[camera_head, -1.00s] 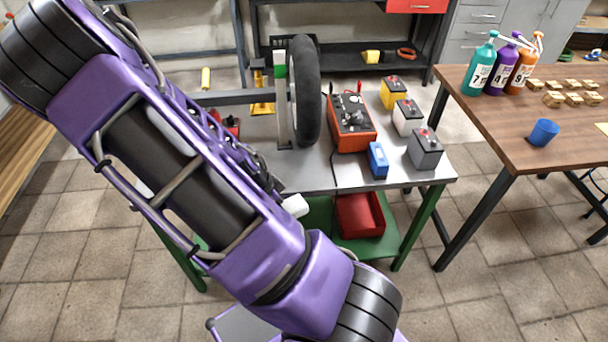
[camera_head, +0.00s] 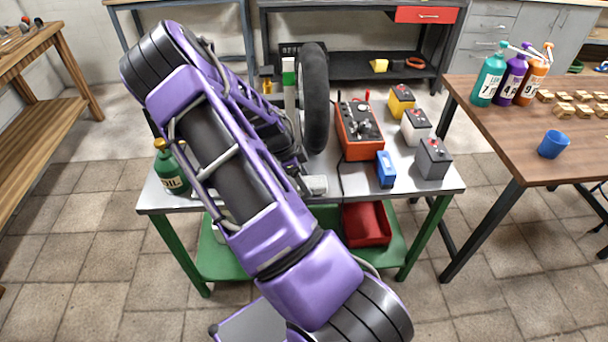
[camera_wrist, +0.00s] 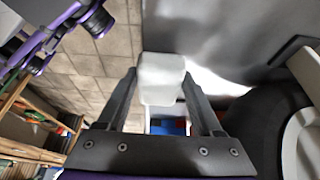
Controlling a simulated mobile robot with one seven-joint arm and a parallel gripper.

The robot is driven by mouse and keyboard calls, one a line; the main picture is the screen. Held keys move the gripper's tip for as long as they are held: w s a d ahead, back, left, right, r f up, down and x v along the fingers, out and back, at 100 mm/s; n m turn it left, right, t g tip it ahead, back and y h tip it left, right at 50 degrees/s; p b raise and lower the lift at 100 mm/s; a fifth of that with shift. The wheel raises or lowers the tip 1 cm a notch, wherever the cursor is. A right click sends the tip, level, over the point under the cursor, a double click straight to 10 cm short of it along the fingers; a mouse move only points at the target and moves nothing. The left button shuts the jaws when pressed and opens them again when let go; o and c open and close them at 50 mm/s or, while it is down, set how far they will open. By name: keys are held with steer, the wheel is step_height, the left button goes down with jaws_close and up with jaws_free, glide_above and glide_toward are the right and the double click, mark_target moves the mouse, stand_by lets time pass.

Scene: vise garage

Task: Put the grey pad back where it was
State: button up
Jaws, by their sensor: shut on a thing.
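The grey pad (camera_head: 316,184) is a small, pale grey block near the front edge of the grey-topped worktable (camera_head: 190,203). In the wrist view the pad (camera_wrist: 160,78) sits between the two dark fingers of my gripper (camera_wrist: 160,85), which is shut on it. In the head view my gripper (camera_head: 305,184) is largely hidden behind my purple arm. The pad looks to be at or just above the tabletop; I cannot tell whether it touches.
A black tyre (camera_head: 316,98) stands behind the pad. An orange-red device (camera_head: 359,130), a blue box (camera_head: 385,169) and several batteries (camera_head: 433,158) occupy the table's right side. A green oil can (camera_head: 171,167) stands at its left. A red bin (camera_head: 366,225) is on the lower shelf.

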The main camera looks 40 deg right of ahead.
steer(key=shift+w+d, duration=0.2)
steer(key=shift+w, duration=0.1)
steer(key=w+d, duration=0.1)
steer(key=w+f, duration=0.1)
steer(key=shift+w+d+f, duration=0.15)
steer(key=shift+w+d, duration=0.2)
steer(key=shift+f, duration=0.1)
steer(key=o, duration=1.2)
steer(key=shift+f, duration=0.1)
steer(key=v, duration=1.2)
steer(key=shift+p, duration=0.4)
steer(key=shift+w, duration=0.1)
